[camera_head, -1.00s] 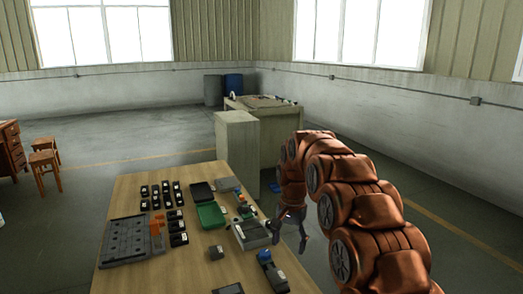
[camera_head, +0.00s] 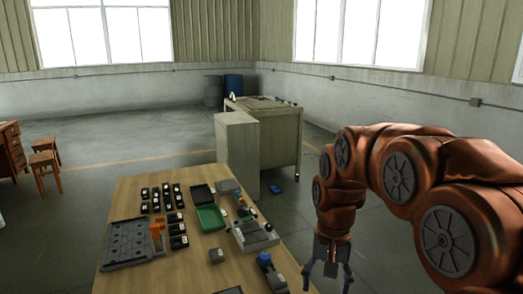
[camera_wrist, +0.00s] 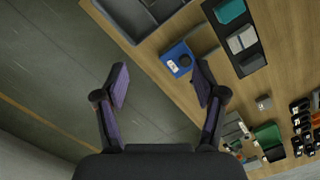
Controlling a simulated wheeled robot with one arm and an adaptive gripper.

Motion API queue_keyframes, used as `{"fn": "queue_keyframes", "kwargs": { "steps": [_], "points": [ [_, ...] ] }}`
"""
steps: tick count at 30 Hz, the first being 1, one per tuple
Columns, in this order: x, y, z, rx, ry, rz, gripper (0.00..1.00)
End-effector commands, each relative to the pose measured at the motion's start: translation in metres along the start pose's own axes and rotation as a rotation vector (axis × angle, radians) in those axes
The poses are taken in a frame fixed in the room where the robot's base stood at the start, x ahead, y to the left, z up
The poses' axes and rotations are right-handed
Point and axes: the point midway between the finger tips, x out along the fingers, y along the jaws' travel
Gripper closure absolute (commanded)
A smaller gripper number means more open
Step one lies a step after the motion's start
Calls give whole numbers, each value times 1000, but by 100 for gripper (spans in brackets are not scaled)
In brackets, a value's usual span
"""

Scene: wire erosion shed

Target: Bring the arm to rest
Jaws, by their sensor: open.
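My gripper (camera_head: 327,276) hangs from my copper-coloured arm just off the right edge of the wooden table (camera_head: 148,193), pointing down. Its two fingers are spread apart with nothing between them. In the wrist view my gripper (camera_wrist: 162,88) is also open, with bare floor and the table's edge beneath it.
The table holds a grey slotted tray (camera_head: 130,243), a green bin (camera_head: 210,217), a dark tray (camera_head: 201,194) and several small black blocks. A grey cabinet (camera_head: 238,150) and a bench stand behind. Two stools are at the left.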

Motion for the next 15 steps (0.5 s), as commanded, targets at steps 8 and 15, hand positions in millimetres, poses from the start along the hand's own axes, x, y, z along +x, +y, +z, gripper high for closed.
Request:
{"fn": "queue_keyframes", "kwargs": {
  "steps": [8,15],
  "points": [
    [3,29,56,-63,-12,11,30],
    [11,52,103,-114,-16,18,30]
  ]
}}
